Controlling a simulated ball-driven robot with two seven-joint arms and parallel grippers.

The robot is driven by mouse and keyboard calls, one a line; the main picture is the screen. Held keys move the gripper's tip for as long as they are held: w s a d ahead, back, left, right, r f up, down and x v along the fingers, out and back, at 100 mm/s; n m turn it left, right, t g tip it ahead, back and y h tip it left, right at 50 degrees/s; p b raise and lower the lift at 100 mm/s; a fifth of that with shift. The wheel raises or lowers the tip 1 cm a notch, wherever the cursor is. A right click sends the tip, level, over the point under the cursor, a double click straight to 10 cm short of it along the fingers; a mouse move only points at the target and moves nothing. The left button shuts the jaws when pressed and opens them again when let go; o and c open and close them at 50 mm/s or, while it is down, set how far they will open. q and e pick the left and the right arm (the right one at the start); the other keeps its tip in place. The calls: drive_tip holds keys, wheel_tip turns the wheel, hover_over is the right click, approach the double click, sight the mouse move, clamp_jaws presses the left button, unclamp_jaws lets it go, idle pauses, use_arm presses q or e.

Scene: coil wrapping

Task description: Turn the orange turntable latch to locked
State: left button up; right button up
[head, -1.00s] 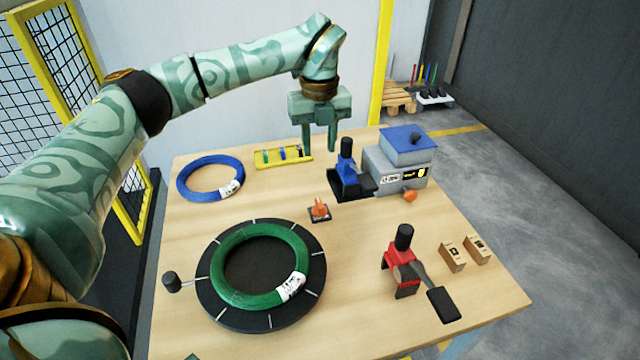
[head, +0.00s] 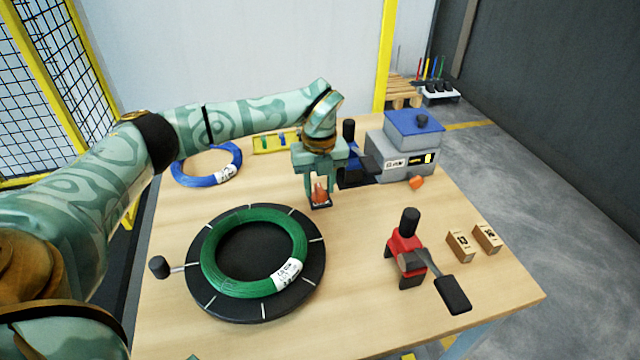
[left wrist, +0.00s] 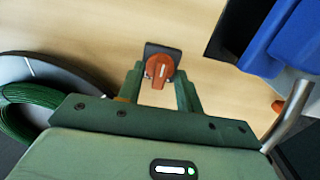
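The orange turntable latch (head: 319,192) is a small orange knob on a dark square plate, standing on the table just behind and right of the black turntable (head: 312,271). It also shows in the left wrist view (left wrist: 159,69), with a pale line on its top. My left gripper (head: 320,197) points down over the latch. In the left wrist view its two fingers (left wrist: 158,82) are spread apart, one on each side of the knob, with gaps showing. Whether a finger touches the knob I cannot tell.
A green coil (head: 214,262) lies on the turntable. A blue clamp (head: 349,160) and a grey machine (head: 402,162) stand close behind and right of the latch. A red clamp (head: 404,254) and small boxes (head: 460,246) are at the right. A blue coil (head: 190,180) lies at the back left.

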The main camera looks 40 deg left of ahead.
use_arm(q)
clamp_jaws()
